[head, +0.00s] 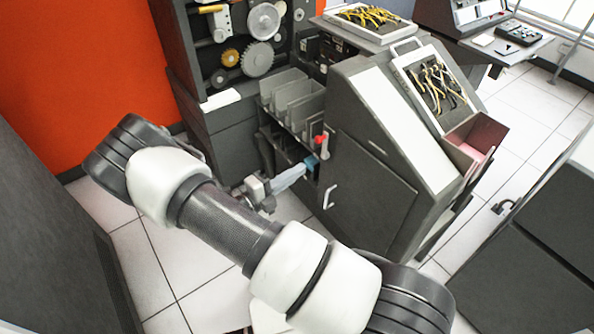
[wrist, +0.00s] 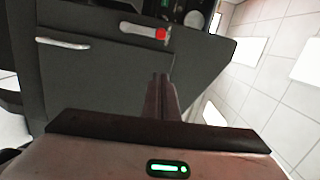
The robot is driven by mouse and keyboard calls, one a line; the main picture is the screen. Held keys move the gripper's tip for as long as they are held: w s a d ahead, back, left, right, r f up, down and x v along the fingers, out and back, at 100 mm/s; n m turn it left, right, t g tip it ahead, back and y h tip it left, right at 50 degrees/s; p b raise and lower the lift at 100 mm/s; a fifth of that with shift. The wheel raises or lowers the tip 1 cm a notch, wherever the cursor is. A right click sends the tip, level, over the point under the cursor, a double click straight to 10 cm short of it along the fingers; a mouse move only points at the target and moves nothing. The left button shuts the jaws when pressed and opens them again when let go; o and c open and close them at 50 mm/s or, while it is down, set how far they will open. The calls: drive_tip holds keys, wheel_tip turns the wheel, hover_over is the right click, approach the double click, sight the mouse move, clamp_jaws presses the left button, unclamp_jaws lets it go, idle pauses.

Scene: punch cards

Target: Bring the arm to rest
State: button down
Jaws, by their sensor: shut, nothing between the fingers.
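My gripper (wrist: 160,88) shows in the wrist view with its two dark fingers together and nothing between them. It points toward the dark grey face of a machine cabinet (wrist: 95,85), and I cannot tell the exact gap. In the head view my arm crosses the lower left and middle, bent at a joint on the left. Part of my arm hides what lies behind it, and the fingertips are hard to make out there.
The machine cabinet (head: 375,175) has a door handle (head: 328,196), a red knob (head: 320,139) and card slots (head: 292,98). A pink-lined tray (head: 474,150) juts out at its right. Dark cabinets (head: 530,255) stand at the lower right. Tiled floor (head: 520,105) is open behind.

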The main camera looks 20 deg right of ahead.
drive_tip(key=s+d+r+m+g+y+p, duration=0.2)
drive_tip(key=s+r+m+g+y, duration=0.25)
drive_tip(key=r+m, duration=0.55)
drive_tip(key=s+d+r+m+g+y+p, duration=0.1)
drive_tip(key=s+r+m+g+y, duration=0.25)
drive_tip(key=s+r+m, duration=0.6)
drive_tip(key=s+a+r+m+t+y+p, duration=0.1)
drive_tip(key=s+a+r+m+t+y, duration=0.2)
drive_tip(key=r+m, duration=0.5)
drive_tip(key=s+a+r+m+t+y+p, duration=0.2)
drive_tip(key=r+m, duration=0.6)
drive_tip(key=m, duration=0.6)
drive_tip(key=s+a+t+y, duration=0.1)
drive_tip(key=s+y, duration=0.1)
drive_tip(key=y, duration=0.1)
drive_tip(key=shift+r, duration=0.35)
